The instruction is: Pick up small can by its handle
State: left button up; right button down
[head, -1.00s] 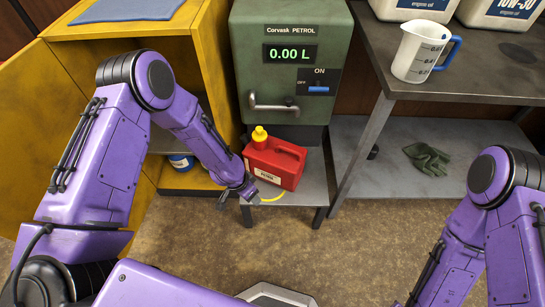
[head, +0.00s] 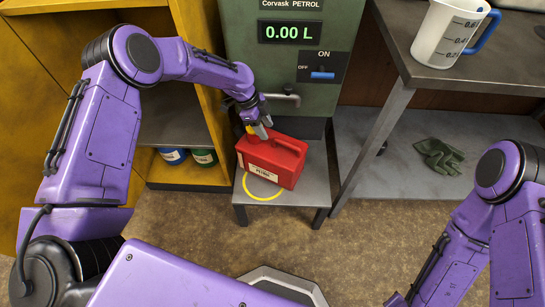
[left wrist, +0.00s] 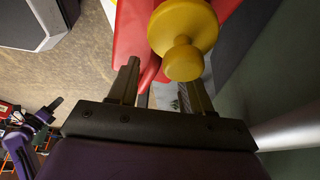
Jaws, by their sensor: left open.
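The small can (head: 272,162) is red with a pale label and stands upright on a low grey stand below the petrol dispenser. Its yellow cap (left wrist: 183,38) shows large in the left wrist view; in the head view my gripper mostly hides it. My left gripper (head: 262,132) is over the can's top, at the cap end. In the left wrist view my left gripper (left wrist: 160,80) has its fingers apart, with the cap and part of the red body (left wrist: 140,35) ahead of them. The handle is not clearly between the fingers. My right gripper is out of view.
The green dispenser (head: 240,45) reads 0.00 L and has a metal spout close by my left gripper. The stand (head: 315,185) has a yellow ring. A yellow cabinet (head: 190,184) is at left. A workbench (head: 430,75) with a measuring jug (head: 447,35) is at right.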

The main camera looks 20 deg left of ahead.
aim_at(273, 137)
pick_arm(q)
jog(key=x, duration=0.2)
jog(key=d+x, duration=0.1)
jog(key=x, duration=0.2)
jog(key=shift+s, duration=0.25)
grip_shut()
dwell(1.0)
jog(key=shift+r, duration=0.1)
